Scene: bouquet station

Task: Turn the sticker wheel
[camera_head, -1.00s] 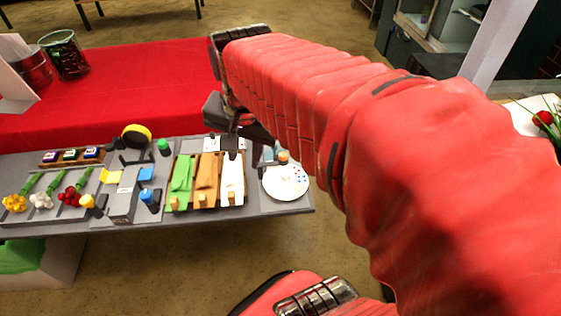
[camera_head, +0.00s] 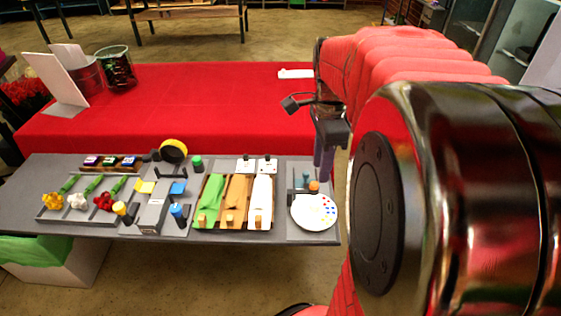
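The sticker wheel (camera_head: 314,211) is a white disc with small coloured dots, lying at the right end of the grey station board. An orange knob (camera_head: 314,186) stands at its far edge, beside a small dark post. My gripper (camera_head: 323,165) hangs from my red-sleeved arm above and beyond the wheel, pointing down. Its fingers look close together, but I cannot tell whether they are open or shut. No object shows in it.
Wrap sheets in green, brown and white (camera_head: 261,200) lie left of the wheel. Flowers (camera_head: 78,201), a tape roll (camera_head: 173,150) and coloured bottles stand further left. A red-covered table (camera_head: 210,105) lies behind the board. My arm hides the right side.

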